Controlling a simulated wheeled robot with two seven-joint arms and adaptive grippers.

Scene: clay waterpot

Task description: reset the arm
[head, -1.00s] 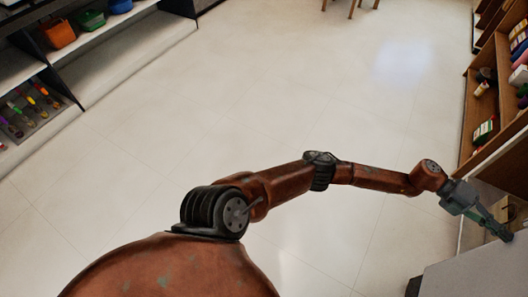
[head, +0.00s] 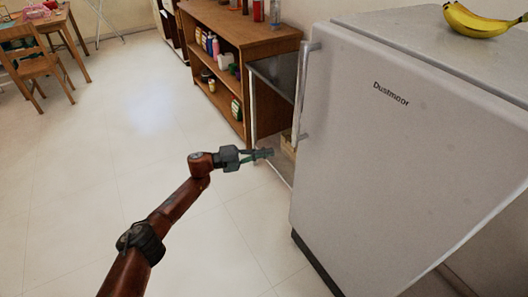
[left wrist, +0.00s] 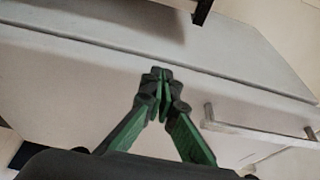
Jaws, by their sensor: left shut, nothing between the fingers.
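My left arm reaches up from the bottom left in the head view. Its gripper (head: 262,154) is shut and empty, over the floor just left of the fridge. In the left wrist view the green fingers of the left gripper (left wrist: 160,76) meet at their tips with nothing between them. The pale grey fridge (head: 400,140), marked "Dustmoor", fills the right of the head view. Its bar handle (head: 304,92) is on the left edge of its front; a handle (left wrist: 255,130) also shows in the left wrist view. My right gripper is not in view.
A wooden shelf (head: 240,32) with bottles and jars stands behind the gripper, left of the fridge. Bananas (head: 480,20) lie on the fridge top. A wooden chair (head: 38,75) stands far left. The floor (head: 80,190) at left is clear.

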